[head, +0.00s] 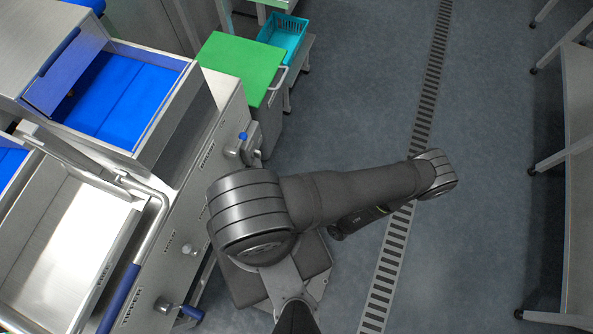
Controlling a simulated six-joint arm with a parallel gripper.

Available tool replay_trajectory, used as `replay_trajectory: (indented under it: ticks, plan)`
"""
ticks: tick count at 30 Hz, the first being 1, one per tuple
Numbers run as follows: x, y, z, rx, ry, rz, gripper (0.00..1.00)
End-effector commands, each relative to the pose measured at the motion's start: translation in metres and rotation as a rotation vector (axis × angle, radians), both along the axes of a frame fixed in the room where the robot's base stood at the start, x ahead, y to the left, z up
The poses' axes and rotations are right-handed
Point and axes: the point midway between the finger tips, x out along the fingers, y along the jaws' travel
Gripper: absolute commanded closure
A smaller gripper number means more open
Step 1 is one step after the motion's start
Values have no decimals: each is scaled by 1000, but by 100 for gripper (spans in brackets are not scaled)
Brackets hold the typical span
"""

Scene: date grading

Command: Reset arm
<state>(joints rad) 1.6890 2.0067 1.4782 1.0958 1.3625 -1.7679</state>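My arm shows in the head view, reaching out to the right from a thick shoulder joint to an elbow joint. A further dark link folds back beneath the upper arm. My gripper is not visible; it is out of sight under the arm or beyond the picture. No dates can be made out in this view.
A steel grading machine (190,208) stands at the left, with a blue-lined tray (118,98) and a bare metal tray (62,235). A green-topped cabinet (240,66) and a teal crate (283,38) stand behind. Steel tables line the right. Floor (340,90) between is clear, with a drain grate (430,85).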

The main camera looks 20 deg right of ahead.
Motion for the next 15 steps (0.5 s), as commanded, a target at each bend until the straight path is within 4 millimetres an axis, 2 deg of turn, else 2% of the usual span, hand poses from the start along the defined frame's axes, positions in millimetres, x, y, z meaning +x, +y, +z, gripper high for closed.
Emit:
replay_trajectory:
  ticks: [15]
  plan:
    - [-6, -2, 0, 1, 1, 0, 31]
